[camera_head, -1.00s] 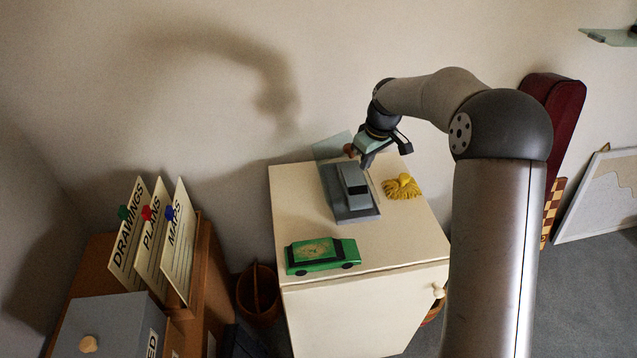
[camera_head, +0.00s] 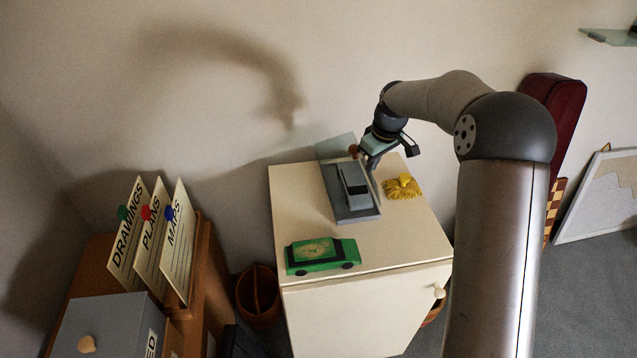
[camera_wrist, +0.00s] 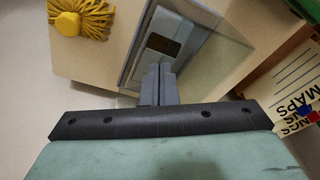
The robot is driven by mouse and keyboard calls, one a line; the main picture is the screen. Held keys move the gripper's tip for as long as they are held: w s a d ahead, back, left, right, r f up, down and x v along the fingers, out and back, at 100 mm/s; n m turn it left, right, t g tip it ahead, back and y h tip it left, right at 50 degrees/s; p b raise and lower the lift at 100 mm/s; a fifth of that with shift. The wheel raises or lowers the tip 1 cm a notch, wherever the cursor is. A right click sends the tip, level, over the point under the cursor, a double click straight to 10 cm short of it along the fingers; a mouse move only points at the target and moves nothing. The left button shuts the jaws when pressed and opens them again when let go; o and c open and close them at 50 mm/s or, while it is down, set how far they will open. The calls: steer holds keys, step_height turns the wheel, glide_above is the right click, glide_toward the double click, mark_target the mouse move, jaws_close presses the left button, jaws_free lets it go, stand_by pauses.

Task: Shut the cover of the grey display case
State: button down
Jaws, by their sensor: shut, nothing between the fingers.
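The grey display case (camera_head: 358,214) lies on top of the cream cabinet, with a grey model car (camera_head: 352,184) on its base. Its clear cover (camera_head: 334,147) stands raised at the far end of the base, near the wall. A small brown knob-like piece (camera_head: 353,149) shows by the cover, partly hidden by my gripper. My gripper (camera_head: 371,166) is shut and empty, just right of the cover at the far end of the case; I cannot tell whether it touches. In the wrist view, the closed fingers (camera_wrist: 158,85) point at the case, and the clear cover (camera_wrist: 218,62) shows to their right.
A yellow mop-like object (camera_head: 402,187) lies right of the case. A green model car (camera_head: 322,256) sits at the cabinet's (camera_head: 408,244) front left. The wall is close behind. A brown file box with upright cards (camera_head: 149,240) stands at left.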

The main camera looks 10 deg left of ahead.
steer(key=shift+w+d+f, duration=0.15)
steer(key=shift+d+f, duration=0.3)
steer(key=shift+d, duration=0.05)
steer(key=shift+d+f, duration=0.1)
steer(key=shift+w+d+f+b, duration=0.2)
steer(key=shift+d+f+b, duration=0.25)
steer(key=shift+d, duration=0.1)
stand_by(0.5)
step_height(320, 180, up, 8)
steer(key=p, duration=0.5)
steer(key=shift+w+d, duration=0.15)
steer(key=shift+d, duration=0.25)
stand_by(0.5)
steer(key=shift+r, duration=0.1)
